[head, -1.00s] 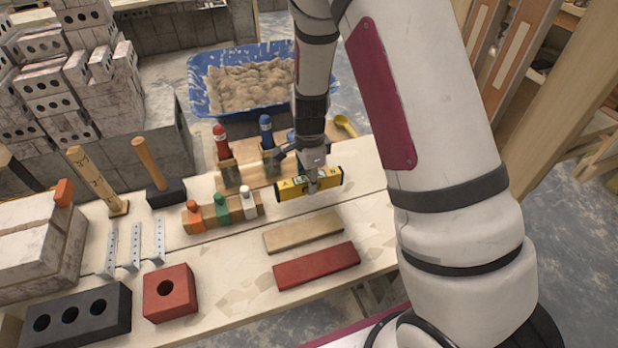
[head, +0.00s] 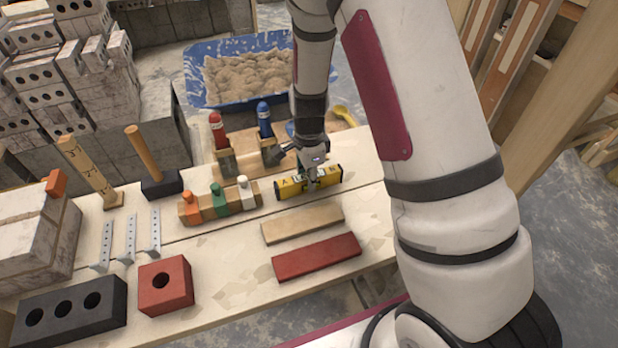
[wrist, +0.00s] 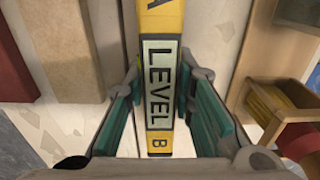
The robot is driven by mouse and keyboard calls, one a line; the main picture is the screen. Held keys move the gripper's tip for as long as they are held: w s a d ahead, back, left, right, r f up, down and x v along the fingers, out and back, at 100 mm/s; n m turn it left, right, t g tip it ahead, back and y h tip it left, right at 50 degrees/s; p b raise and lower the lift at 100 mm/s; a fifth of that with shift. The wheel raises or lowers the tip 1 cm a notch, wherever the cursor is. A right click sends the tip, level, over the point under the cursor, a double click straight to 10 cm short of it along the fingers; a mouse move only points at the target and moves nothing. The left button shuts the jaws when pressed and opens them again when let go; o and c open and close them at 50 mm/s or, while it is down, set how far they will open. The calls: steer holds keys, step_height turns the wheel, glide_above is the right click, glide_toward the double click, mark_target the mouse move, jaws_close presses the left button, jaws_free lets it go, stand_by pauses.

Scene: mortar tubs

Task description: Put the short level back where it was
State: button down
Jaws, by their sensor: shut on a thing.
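The short level is a yellow bar (head: 291,188) with a pale label and the letters A and B at its ends. In the head view it is at the right part of the bench, behind the tan strip. My gripper (head: 318,177) is shut on it from above. In the wrist view the level (wrist: 160,38) runs between the two green-padded fingers (wrist: 165,108), its label reading "LEVEL" with a B near the bottom. I cannot tell whether its underside touches the bench.
A tan strip (head: 302,224) and a red strip (head: 316,258) lie in front. A wooden block with orange, green and white pegs (head: 221,204) stands left. A wooden holder with red and blue bottles (head: 224,165) is behind. A blue sand tub (head: 204,100) is beyond the bench.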

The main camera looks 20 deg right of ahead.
steer(key=shift+f, duration=0.45)
stand_by(0.3)
steer(key=c, duration=1.3)
jaws_free()
